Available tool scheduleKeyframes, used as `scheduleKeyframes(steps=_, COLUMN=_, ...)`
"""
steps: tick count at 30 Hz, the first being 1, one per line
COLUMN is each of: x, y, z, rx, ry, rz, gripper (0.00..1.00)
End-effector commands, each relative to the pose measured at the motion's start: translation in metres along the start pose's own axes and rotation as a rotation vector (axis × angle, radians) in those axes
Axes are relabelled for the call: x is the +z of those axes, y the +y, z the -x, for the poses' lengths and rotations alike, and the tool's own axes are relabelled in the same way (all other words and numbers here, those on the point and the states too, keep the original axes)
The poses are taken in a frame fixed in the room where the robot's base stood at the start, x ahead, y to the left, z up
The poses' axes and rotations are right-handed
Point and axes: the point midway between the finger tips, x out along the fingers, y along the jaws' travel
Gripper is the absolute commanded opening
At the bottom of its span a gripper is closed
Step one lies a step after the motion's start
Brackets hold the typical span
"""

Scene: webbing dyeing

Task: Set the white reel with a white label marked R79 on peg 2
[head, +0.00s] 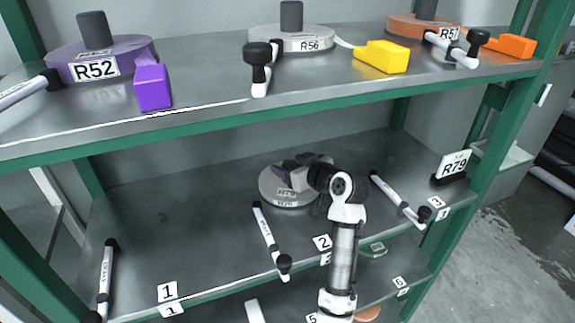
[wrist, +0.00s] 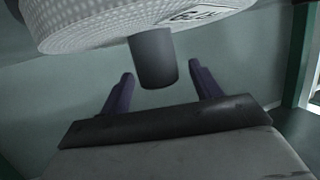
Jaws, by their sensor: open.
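The white reel (head: 269,187) lies flat on the middle shelf, in the bay behind the tag marked 2 (head: 322,242). Its front white label (head: 287,193) reads R79. In the wrist view the reel (wrist: 90,25) appears upside down, with part of its label (wrist: 196,14) at the top edge. A dark cylindrical knob (wrist: 153,52) stands out from its middle. My gripper (head: 296,168) is over the reel. In the wrist view my gripper (wrist: 158,82) is open, with one finger each side of the knob and gaps visible. Any peg under the reel is hidden.
White rods with black ends (head: 268,238) (head: 398,198) flank the bay. A card marked R79 (head: 454,164) stands at the shelf's right end. The upper shelf (head: 210,95) above holds reels R52 (head: 70,62), R56 (head: 270,42) and R51 (head: 410,28). Bay 1 looks empty.

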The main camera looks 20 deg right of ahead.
Motion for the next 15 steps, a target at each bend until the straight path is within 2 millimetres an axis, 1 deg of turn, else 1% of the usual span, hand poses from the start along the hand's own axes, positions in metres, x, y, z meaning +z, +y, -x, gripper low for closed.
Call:
scheduleKeyframes(steps=1, x=0.003, y=0.001, z=0.010, rx=0.004, ry=0.002, rz=0.002, gripper=0.64)
scheduleKeyframes(steps=9, x=0.003, y=0.001, z=0.073, rx=0.005, ry=0.003, rz=0.004, gripper=0.64)
scheduleKeyframes(steps=12, x=0.002, y=0.001, z=0.092, rx=0.004, ry=0.003, rz=0.003, gripper=0.64)
scheduleKeyframes(steps=15, x=0.001, y=0.000, z=0.106, rx=0.003, ry=0.003, rz=0.004, gripper=0.64)
